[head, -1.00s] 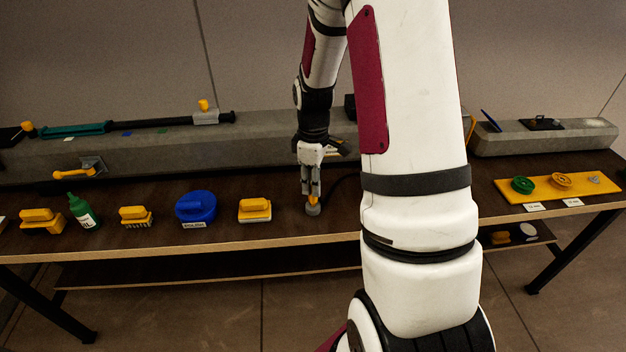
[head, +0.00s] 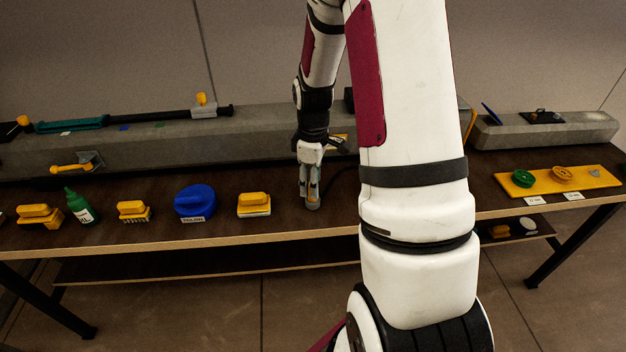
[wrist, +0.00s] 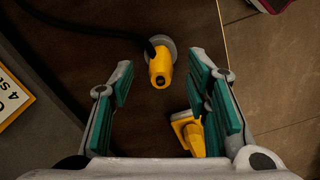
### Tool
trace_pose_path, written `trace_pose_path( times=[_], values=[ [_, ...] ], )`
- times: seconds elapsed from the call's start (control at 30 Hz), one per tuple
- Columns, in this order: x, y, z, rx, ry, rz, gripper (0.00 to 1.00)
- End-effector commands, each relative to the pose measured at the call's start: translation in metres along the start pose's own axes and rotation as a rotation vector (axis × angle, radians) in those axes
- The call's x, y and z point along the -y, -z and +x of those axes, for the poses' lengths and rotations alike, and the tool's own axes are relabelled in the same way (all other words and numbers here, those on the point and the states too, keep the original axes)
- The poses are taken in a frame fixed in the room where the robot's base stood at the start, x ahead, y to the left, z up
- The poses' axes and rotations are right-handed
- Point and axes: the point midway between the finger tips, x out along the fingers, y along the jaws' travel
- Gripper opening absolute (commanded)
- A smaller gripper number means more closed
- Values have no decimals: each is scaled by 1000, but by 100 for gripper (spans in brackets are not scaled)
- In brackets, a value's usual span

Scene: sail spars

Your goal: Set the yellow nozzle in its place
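The yellow nozzle (wrist: 160,68) stands on a round grey base on the dark bench, with a black hose (wrist: 130,40) running from it to the upper left in the wrist view. My gripper (wrist: 161,78) is open, with its teal-padded fingers on either side of the nozzle and a visible gap on both sides. In the head view my gripper (head: 311,192) points down at the bench near its front edge, and its fingers mostly hide the nozzle. The nozzle's place cannot be told from these frames.
A yellow-handled block (head: 254,202) stands close to the left of my gripper; beyond it are a blue round tub (head: 195,201), a brush (head: 133,210) and a green bottle (head: 81,207). A long grey beam (head: 230,143) runs behind. A yellow board (head: 540,187) carries handwheels at right.

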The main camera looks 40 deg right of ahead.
Motion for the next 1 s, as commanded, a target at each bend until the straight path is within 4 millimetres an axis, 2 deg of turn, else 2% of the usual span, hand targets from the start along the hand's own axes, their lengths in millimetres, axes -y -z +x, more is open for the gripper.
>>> trace_pose_path(
  times=[0.17,0.27,0.7,0.83,1.0],
  values=[
    [0,0,-2,0,-1,0,43],
    [-1,0,-10,-1,-1,0,43],
    [-1,0,-94,-2,-3,0,43],
    [-1,0,-110,-2,-2,0,43],
    [0,0,-119,-1,-1,0,43]
  ],
)
